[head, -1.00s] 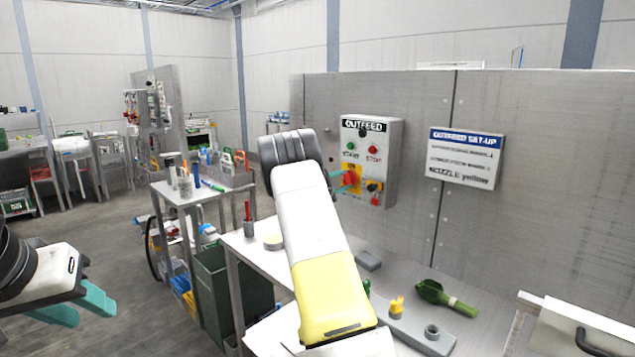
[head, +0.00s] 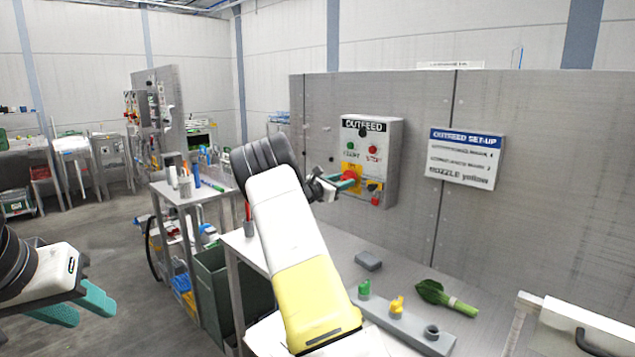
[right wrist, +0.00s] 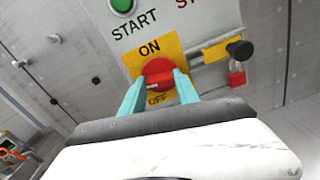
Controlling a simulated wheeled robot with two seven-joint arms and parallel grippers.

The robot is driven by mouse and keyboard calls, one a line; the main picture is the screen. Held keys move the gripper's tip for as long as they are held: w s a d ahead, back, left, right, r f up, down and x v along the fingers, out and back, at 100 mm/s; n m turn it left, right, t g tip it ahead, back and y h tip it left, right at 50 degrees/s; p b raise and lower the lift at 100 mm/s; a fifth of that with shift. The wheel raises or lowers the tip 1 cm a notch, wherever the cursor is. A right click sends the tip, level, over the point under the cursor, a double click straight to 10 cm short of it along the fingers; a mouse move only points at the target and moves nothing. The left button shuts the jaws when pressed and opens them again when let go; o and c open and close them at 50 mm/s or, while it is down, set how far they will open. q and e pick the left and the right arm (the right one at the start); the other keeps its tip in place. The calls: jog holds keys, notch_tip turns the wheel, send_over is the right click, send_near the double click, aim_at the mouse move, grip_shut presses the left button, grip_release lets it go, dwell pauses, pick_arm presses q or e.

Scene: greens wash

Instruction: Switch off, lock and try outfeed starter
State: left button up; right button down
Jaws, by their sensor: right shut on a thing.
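The grey OUTFEED starter box (head: 392,140) is fixed to the upright panel, with a green START button (head: 350,145) and a red STOP button (head: 373,149). Below them is a red rotary switch knob (right wrist: 158,74) on a yellow ON/OFF plate (right wrist: 146,48). My right gripper (right wrist: 160,82) is shut on this knob, one teal finger on each side. The knob's exact pointing is hard to tell. A red padlock (right wrist: 237,76) hangs right of the switch, beside a black knob (right wrist: 240,50). My left gripper (head: 77,305) is open and empty at the lower left, far from the box.
A set-up sign (head: 465,158) hangs right of the box. On the bench below lie a grey block (head: 368,261), a grey strip with green and yellow nozzles (head: 397,306), and a leafy green vegetable (head: 446,298).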

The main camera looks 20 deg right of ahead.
jog(key=shift+n, duration=1.1)
jog(key=c, duration=0.9)
grip_release()
jog(key=shift+a, duration=0.1)
jog(key=v, duration=0.7)
jog(key=shift+s+a, duration=0.15)
jog(key=shift+a, duration=0.15)
